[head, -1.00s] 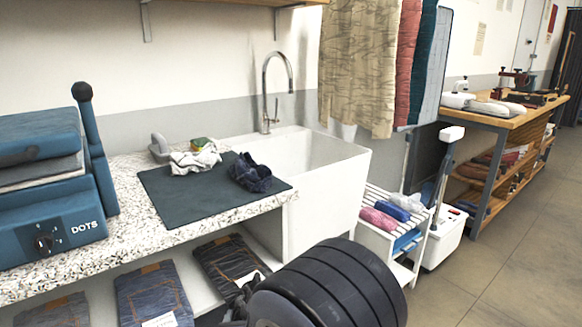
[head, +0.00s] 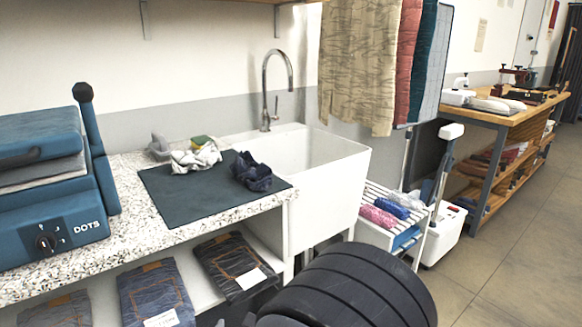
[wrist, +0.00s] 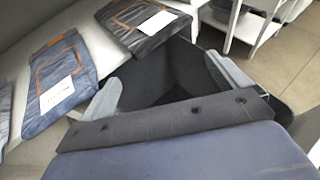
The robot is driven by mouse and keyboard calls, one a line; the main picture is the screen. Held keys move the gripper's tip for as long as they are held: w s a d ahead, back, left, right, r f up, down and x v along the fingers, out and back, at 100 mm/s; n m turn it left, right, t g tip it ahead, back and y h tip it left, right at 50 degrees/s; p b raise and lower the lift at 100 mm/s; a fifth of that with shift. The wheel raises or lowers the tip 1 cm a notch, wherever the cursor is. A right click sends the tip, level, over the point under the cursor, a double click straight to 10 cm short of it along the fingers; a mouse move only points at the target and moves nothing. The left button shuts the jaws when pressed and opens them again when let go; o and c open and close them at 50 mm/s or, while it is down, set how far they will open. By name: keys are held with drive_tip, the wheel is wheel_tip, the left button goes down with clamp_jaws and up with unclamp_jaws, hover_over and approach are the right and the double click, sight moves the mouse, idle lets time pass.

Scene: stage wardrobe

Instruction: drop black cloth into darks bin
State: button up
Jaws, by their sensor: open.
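A crumpled dark navy-black cloth (head: 251,172) lies on the right part of the dark mat (head: 188,205) on the counter in the head view. In the wrist view my gripper (wrist: 168,82) is open, with its two grey fingers wide apart. Nothing is clearly held between them. Beyond and below the fingers is a dark, open-topped hollow (wrist: 180,72) that looks like a bin interior. I cannot read any label on it or tell what lies inside. In the head view my dark arm covers the lower middle, and the gripper is mostly hidden.
A white-grey cloth (head: 195,158) and a sponge (head: 201,142) are at the back of the mat. A white sink (head: 330,185) stands right of the counter. Folded jeans (head: 155,290) lie on the shelf below. A slatted rack (head: 379,227) stands right of the sink. Floor at right is clear.

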drive_tip(key=p+v, duration=0.1)
drive_tip(key=v, duration=0.4)
drive_tip(key=shift+s+r, duration=0.1)
drive_tip(key=shift+s, duration=0.15)
drive_tip(key=shift+w, duration=0.1)
drive_tip(key=d+b+x, duration=0.1)
drive_tip(key=b+x, duration=0.2)
drive_tip(key=x, duration=0.8)
drive_tip(key=shift+a+r+p, duration=0.25)
drive_tip(key=shift+r+p, duration=0.7)
drive_tip(key=shift+r, duration=0.25)
drive_tip(key=shift+a+r+p, duration=0.2)
drive_tip(key=shift+r+p, duration=0.75)
drive_tip(key=shift+r, duration=0.25)
drive_tip(key=shift+f, duration=0.15)
